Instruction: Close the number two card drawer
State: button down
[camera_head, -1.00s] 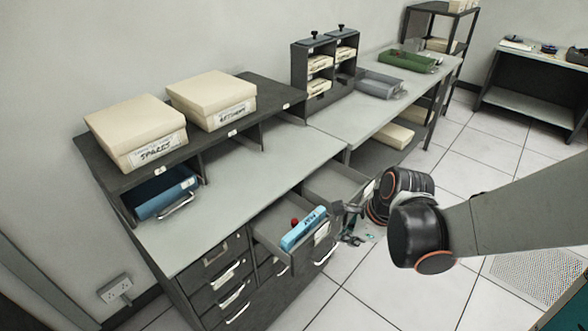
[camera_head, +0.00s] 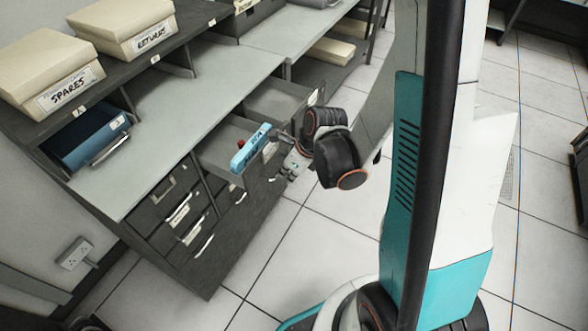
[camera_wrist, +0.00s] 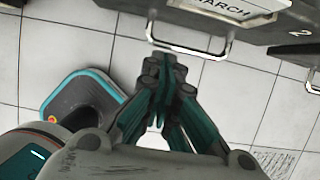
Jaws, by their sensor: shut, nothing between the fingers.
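Two drawers stand pulled out of the dark cabinet in the head view: a near drawer (camera_head: 210,152) with a blue labelled item (camera_head: 250,148) in it, and a far drawer (camera_head: 268,104). In the wrist view a drawer front (camera_wrist: 208,12) marked "...ARCH" has a wire handle (camera_wrist: 203,52), and a front bearing the numeral 2 (camera_wrist: 285,48) is at right. I cannot surely match that number to a drawer in the head view. My gripper (camera_head: 284,172) is shut and empty, beside the near drawer's front. In the wrist view its fingertips (camera_wrist: 165,62) are by the "...ARCH" handle; contact is unclear.
Shut drawers (camera_head: 185,215) fill the cabinet's left side. My white and teal column stands at right. Tiled floor (camera_head: 330,225) in front is open.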

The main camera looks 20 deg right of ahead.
aim_at(276, 175)
jog(key=shift+w+a, duration=0.6)
jog(key=shift+w, duration=0.2)
jog(key=shift+w+a, duration=0.55)
jog(key=shift+w, duration=0.25)
jog(key=shift+w, duration=0.15)
